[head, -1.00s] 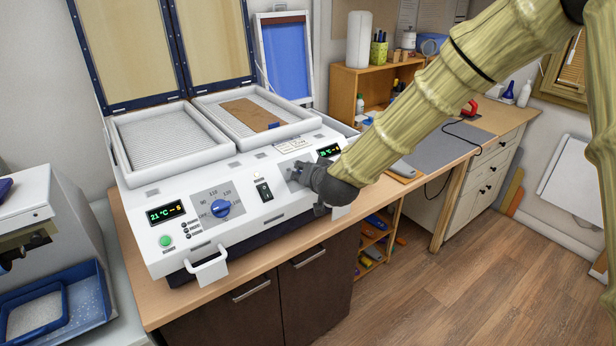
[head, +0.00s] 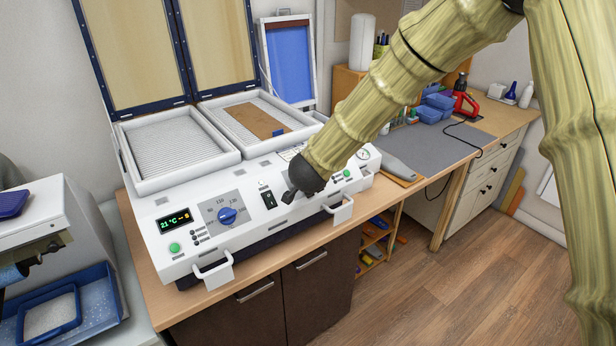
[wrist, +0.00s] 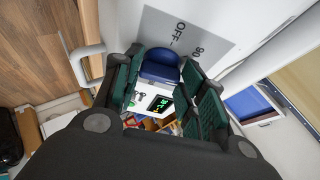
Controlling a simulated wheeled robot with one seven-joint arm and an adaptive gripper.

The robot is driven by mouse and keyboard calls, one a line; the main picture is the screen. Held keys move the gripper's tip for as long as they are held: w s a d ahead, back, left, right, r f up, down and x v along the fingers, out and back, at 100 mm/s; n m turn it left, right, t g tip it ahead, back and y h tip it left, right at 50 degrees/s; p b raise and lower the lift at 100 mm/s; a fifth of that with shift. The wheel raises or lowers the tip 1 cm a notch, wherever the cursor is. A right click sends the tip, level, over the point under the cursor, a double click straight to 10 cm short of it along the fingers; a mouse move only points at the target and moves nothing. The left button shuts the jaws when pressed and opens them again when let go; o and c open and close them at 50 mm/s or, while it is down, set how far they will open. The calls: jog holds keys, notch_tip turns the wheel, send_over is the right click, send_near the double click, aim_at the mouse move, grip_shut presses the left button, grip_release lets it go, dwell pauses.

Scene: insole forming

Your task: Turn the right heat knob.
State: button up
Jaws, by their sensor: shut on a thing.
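The right heat knob (wrist: 161,66) is blue and sits on a grey dial plate (wrist: 185,38) with "OFF" and "90" printed on it. My gripper (wrist: 164,84) has its green-padded fingers on either side of the knob, closed on it. In the head view my gripper (head: 290,194) is at the right half of the white heating machine's front panel (head: 245,190). There the arm and gripper hide the right knob, its dial and its display. The left heat knob (head: 227,215) is in plain view beside a display (head: 174,221).
White handles (head: 214,271) stick out from the machine's front edge, one (head: 340,211) below and right of the gripper. The floor (head: 440,275) in front is clear.

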jog(key=shift+m, duration=0.4)
jog(key=o, duration=1)
jog(key=shift+d, duration=0.1)
jog(key=v, duration=1.2)
jog(key=shift+w, duration=0.1)
